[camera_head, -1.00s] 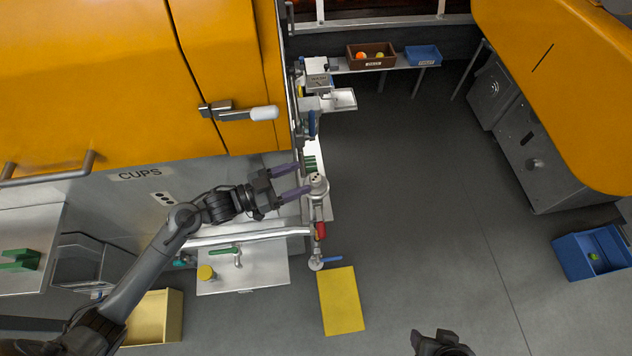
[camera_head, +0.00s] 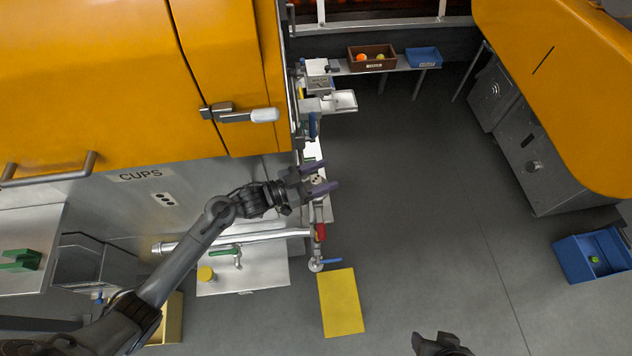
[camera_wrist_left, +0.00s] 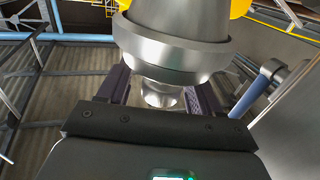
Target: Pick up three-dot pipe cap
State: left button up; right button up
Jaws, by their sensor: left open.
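The three-dot pipe cap (camera_head: 317,180) is a light grey round cap with dark dots on the upright pipe by the orange machine. My left gripper (camera_head: 329,175) is open, with its purple-grey fingers on either side of the cap, which shows between them. In the left wrist view a shiny grey metal cap body (camera_wrist_left: 172,45) fills the upper middle, in front of and between the fingers (camera_wrist_left: 160,97). Whether the fingers touch it cannot be told. My right gripper (camera_head: 441,343) shows only in part as a dark shape at the bottom edge.
Below the cap are a red-handled valve (camera_head: 320,231) and a blue-handled valve (camera_head: 326,264). A steel tray with a green tap (camera_head: 226,251) is at lower left. A yellow floor mat (camera_head: 341,302) lies below.

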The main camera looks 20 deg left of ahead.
pick_arm(q)
jog(key=c, duration=1.1)
